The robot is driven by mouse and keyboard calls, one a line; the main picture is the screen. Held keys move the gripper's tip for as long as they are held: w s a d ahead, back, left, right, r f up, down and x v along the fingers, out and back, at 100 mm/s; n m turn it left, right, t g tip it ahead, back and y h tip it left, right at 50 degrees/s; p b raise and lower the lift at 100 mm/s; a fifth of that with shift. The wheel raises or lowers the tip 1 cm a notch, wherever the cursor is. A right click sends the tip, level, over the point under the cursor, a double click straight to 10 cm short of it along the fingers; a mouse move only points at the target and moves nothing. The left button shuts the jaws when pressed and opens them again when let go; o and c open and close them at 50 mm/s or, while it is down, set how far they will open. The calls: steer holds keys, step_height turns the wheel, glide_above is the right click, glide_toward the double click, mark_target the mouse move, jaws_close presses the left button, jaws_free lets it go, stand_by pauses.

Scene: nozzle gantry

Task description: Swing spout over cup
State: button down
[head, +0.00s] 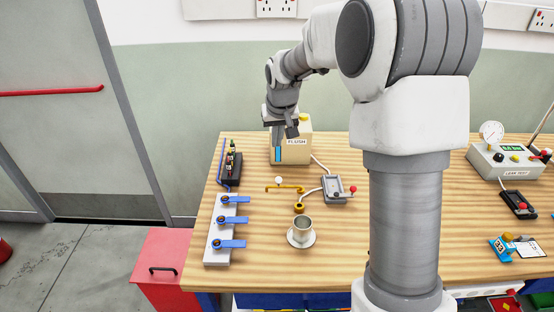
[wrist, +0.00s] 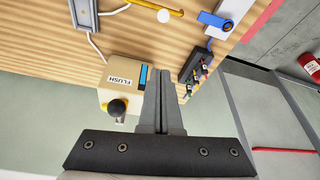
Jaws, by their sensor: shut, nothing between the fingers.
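The brass-yellow spout (head: 285,188) lies roughly level across the left part of the table, with a white ball knob (head: 279,181) by it. Part of it shows at the top of the wrist view (wrist: 145,5), with the knob (wrist: 163,15). A metal cup (head: 303,222) stands upright on a pale saucer (head: 301,241), nearer the front than the spout; the spout's tube is not above it. My gripper (head: 281,138) is shut and empty, in front of the FLUSH canister and well behind the spout. Its closed fingers also show in the wrist view (wrist: 157,75).
The FLUSH canister (head: 288,148) stands at the table's back. A dark block with small fittings (head: 232,167) and a white strip with blue levers (head: 217,250) are at left. Bare wood lies around the cup.

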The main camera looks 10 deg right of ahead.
step_height(320, 180, down, 10)
steer(key=p, duration=0.1)
steer(key=shift+s, duration=0.3)
